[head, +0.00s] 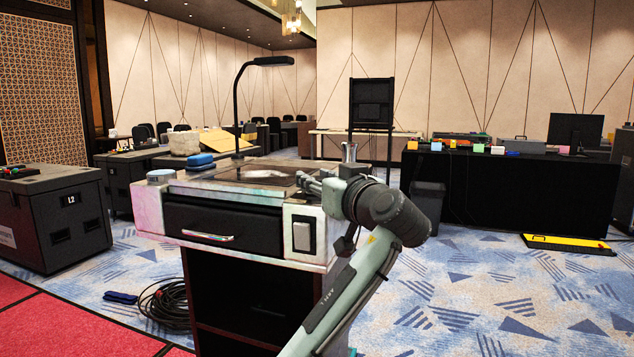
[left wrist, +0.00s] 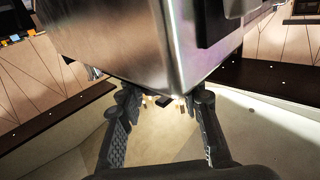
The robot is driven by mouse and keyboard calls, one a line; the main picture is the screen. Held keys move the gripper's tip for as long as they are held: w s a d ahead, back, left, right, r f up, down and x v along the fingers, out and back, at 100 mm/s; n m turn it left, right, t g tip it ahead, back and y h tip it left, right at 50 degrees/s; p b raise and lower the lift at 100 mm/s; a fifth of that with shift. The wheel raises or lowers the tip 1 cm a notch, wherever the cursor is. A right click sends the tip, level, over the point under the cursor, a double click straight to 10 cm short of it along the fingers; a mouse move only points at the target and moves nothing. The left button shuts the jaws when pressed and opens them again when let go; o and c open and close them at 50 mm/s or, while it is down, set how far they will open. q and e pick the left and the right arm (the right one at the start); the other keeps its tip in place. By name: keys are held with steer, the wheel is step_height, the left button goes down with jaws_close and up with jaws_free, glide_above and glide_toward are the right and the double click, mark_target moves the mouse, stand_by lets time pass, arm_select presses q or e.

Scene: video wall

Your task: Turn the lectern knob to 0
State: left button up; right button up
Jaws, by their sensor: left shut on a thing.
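The lectern (head: 270,197) stands in the middle of the head view, with a pale marbled body and a dark drawer. My left gripper (head: 309,181) reaches over its right top edge. The gripper's fingers are shut at the lectern top on a small thing, which I take as the lectern knob. The knob itself is hidden by the fingers, so its pointer and marks cannot be read. In the left wrist view the two fingers (left wrist: 165,98) show on either side, and a shiny metal block hides most of what lies between the tips. My right gripper is not in view.
A blue pad (head: 201,160), a round tin (head: 160,176) and a gooseneck lamp (head: 236,110) are on the lectern. A light rocker switch (head: 302,234) is on its front. A black-draped table (head: 500,190) stands at right. A cable coil (head: 168,303) lies on the floor.

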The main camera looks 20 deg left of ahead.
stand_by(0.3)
arm_select(q)
steer(key=o, duration=1.2)
steer(key=v, duration=1.2)
steer(key=shift+w+d, duration=0.1)
